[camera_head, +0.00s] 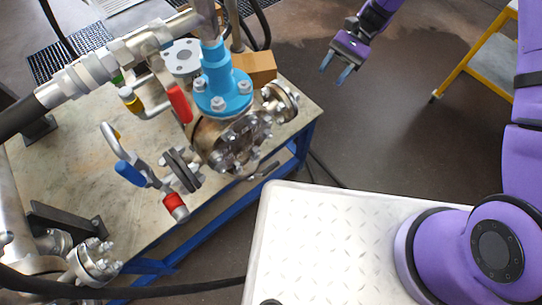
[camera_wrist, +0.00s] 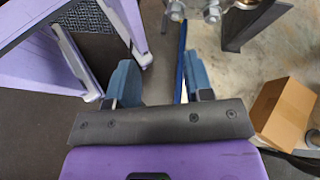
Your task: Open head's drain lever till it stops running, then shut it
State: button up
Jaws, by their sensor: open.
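The head (camera_head: 232,140) is a metal flanged body with a bright blue fitting (camera_head: 222,80) bolted on top, standing on the bench. Several levers show around it: a red-handled one (camera_head: 179,103) at its upper left, a blue-handled one (camera_head: 130,173) at lower left, and a yellow-handled one (camera_head: 131,100). A red end piece (camera_head: 175,206) points down at the front. I cannot tell for sure which is the drain lever, and no running liquid is clear. My gripper (camera_head: 336,69) is open and empty, to the right of the bench, apart from everything. Its fingers also show in the wrist view (camera_wrist: 162,88).
The bench (camera_head: 75,170) has a blue frame. A thick hose and pipe (camera_head: 90,72) run into the head from the left. A cardboard box (camera_head: 256,67) sits behind it. A yellow-framed cart (camera_head: 492,60) stands at far right. Floor between is clear, apart from cables.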

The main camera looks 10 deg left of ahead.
jog(key=s+a+f+m+g+y, duration=0.1)
jog(key=s+a+f, duration=0.1)
jog(key=f, duration=0.5)
jog(key=s+a+f+m+g+y, duration=0.1)
jog(key=a+f, duration=0.1)
jog(key=f, duration=0.4)
jog(key=m+g+y, duration=0.2)
jog(key=m+y, duration=0.1)
jog(key=m, duration=0.1)
send_near(271, 167)
jog(key=x, duration=0.6)
jog(key=f+x, duration=0.1)
jog(key=x, duration=0.3)
jog(key=shift+w, duration=0.1)
grip_shut()
